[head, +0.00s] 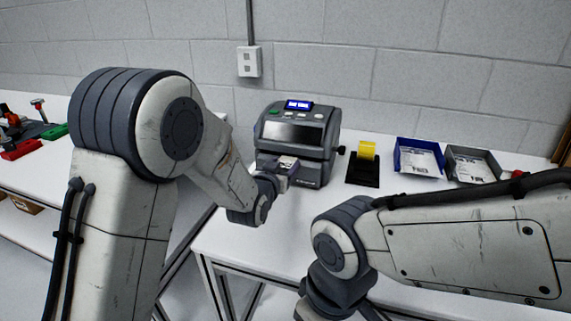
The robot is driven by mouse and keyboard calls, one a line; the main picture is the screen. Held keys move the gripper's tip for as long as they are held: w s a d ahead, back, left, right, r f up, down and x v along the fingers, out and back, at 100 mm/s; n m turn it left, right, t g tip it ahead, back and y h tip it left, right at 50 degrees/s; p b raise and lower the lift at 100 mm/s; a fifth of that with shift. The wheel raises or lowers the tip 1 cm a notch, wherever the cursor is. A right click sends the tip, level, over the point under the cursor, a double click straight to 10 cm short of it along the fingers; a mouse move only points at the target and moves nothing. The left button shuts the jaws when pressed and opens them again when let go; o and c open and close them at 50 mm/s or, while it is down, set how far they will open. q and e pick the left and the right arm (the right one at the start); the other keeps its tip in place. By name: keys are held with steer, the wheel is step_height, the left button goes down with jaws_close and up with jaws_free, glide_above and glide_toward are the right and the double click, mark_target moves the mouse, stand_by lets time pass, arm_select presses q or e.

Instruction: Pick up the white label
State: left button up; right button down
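A grey label printer (300,128) with a lit blue screen stands on the white table at the back wall. My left gripper (287,168) is at the lower front of the printer, close to its front face. Its fingers are small and partly hidden by my wrist, so I cannot tell whether they are open or shut, or whether they hold anything. I cannot make out a separate white label at the printer; the gripper covers part of its front. My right arm comes in from the right and bends down at the table's front edge; its gripper is out of view.
Right of the printer are a yellow roll (367,150) on a black stand (362,174), a blue bin (404,167) and a grey bin (455,171), both holding printed white items. A wall socket (249,61) is behind. Tools lie on the left table.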

arm_select(q)
steer(key=shift+r, duration=0.15)
steer(key=shift+r, duration=0.3)
steer(key=r, duration=0.4)
steer(key=shift+s+d, duration=0.15)
steer(key=shift+d, duration=0.15)
steer(key=s+d+r, duration=0.6)
steer(key=d, duration=0.3)
steer(key=shift+p, duration=0.35)
steer(key=shift+s+d, duration=0.1)
